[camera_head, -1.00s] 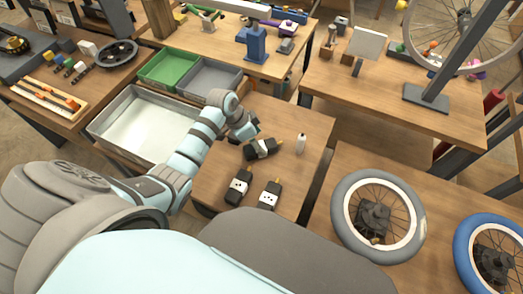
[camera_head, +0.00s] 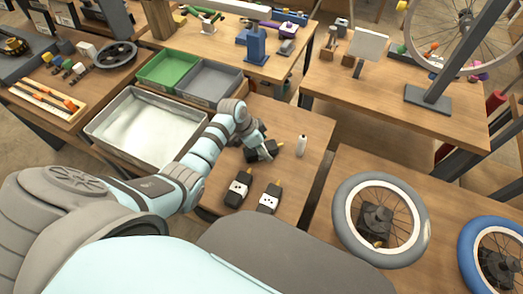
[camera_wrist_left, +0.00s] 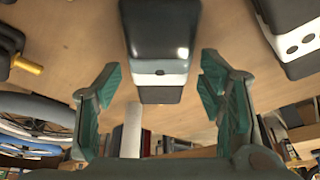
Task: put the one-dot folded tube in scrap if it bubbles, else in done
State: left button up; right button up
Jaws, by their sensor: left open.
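Three folded tubes, black with white dotted bands and gold valves, lie on the middle table. One (camera_head: 264,159) is partly hidden under my left gripper (camera_head: 263,148). The others are nearer me, a left one (camera_head: 238,188) and a right one (camera_head: 269,198). In the left wrist view my left gripper (camera_wrist_left: 160,105) is open, with a black folded tube (camera_wrist_left: 160,30) between and beyond its fingers. That tube's white band seems to show one small dot, but this is hard to tell. Another tube (camera_wrist_left: 290,30) at the right edge shows more than one dot. My right gripper is out of view.
A metal basin (camera_head: 92,128) stands left of the tubes. Behind it are a green bin (camera_head: 143,76) and a grey bin (camera_head: 238,75); their labels are unreadable. Spoked wheels (camera_head: 345,215) lie on the right table.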

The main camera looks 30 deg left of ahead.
pick_arm(q)
jog(key=c, duration=1.5)
jog(key=shift+r, duration=0.1)
notch_tip(320, 180, up, 20)
jog(key=p, duration=0.4)
jog(key=shift+r, duration=0.15)
